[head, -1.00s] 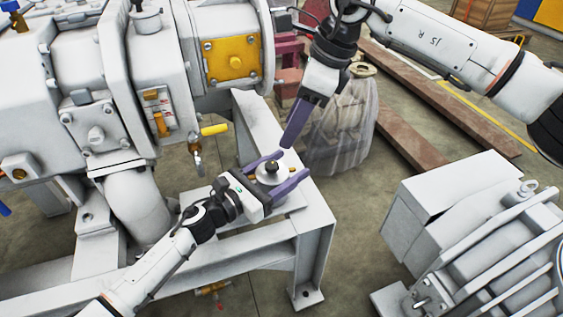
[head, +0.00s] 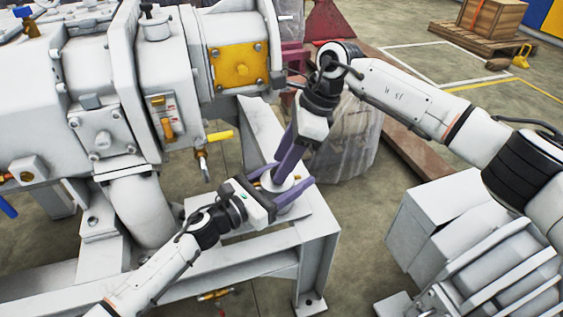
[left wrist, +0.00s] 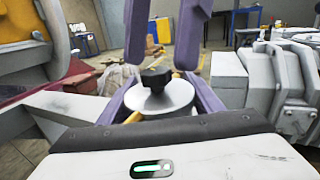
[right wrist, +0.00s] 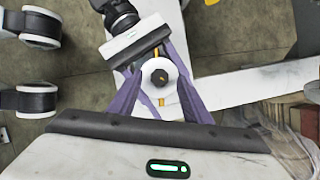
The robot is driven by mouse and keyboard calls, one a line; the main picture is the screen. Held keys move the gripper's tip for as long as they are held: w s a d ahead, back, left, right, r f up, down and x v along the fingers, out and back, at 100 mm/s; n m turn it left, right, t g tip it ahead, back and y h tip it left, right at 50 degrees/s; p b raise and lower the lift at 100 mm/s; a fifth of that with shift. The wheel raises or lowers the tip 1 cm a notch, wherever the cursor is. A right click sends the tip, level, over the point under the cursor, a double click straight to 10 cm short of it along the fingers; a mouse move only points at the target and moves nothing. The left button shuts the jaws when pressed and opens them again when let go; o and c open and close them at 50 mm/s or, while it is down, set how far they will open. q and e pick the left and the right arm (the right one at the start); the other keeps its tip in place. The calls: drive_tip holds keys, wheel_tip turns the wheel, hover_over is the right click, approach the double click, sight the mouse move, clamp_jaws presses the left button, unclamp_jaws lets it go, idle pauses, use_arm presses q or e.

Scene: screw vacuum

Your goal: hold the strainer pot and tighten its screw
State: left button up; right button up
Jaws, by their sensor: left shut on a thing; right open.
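The strainer pot (head: 283,184) is a small round white pot on the corner of the grey frame. Its black screw knob (left wrist: 155,78) stands on top of the white lid, and it also shows in the right wrist view (right wrist: 160,77). My left gripper (head: 294,176) is shut on the pot, with one purple finger on each side. My right gripper (head: 284,164) is open and points down above the pot. In the right wrist view, the knob lies between its spread fingers. In the left wrist view, its fingertips are above the knob, apart from it. In the head view, they hide the knob.
The large white vacuum machine (head: 90,110) with a yellow plate (head: 240,66) fills the left. A yellow-handled valve (head: 218,136) sticks out near the pot. A wrapped bundle (head: 350,140) stands behind my right gripper. A grey motor unit (head: 440,220) is at the right.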

drive_tip(key=shift+a+f, duration=0.15)
drive_tip(key=shift+f, duration=0.3)
drive_tip(key=c, duration=1)
drive_tip(key=shift+c, duration=0.2)
